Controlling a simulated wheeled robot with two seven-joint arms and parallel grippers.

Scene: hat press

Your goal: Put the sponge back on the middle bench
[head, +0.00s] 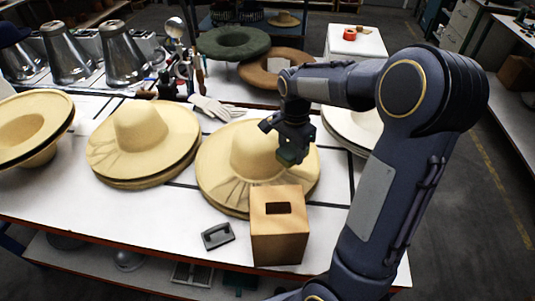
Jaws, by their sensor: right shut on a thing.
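My right gripper (291,150) hangs above the straw hat (222,178) at the middle of the near white bench (110,215). It is shut on a small dark green block (287,158), which looks like the sponge and is partly hidden by the fingers. The block shows in front of the hat's crown; I cannot tell whether it touches the hat. My left gripper is not in view. Which bench counts as the middle one is not marked.
A cardboard box (277,235) with a slot and a dark handled tool (217,236) are at the front. More straw hats (143,140) stand left. Gloves (214,108) and tools lie behind. Metal cones (68,60) and felt hats (233,42) line the back. The bench's front left is clear.

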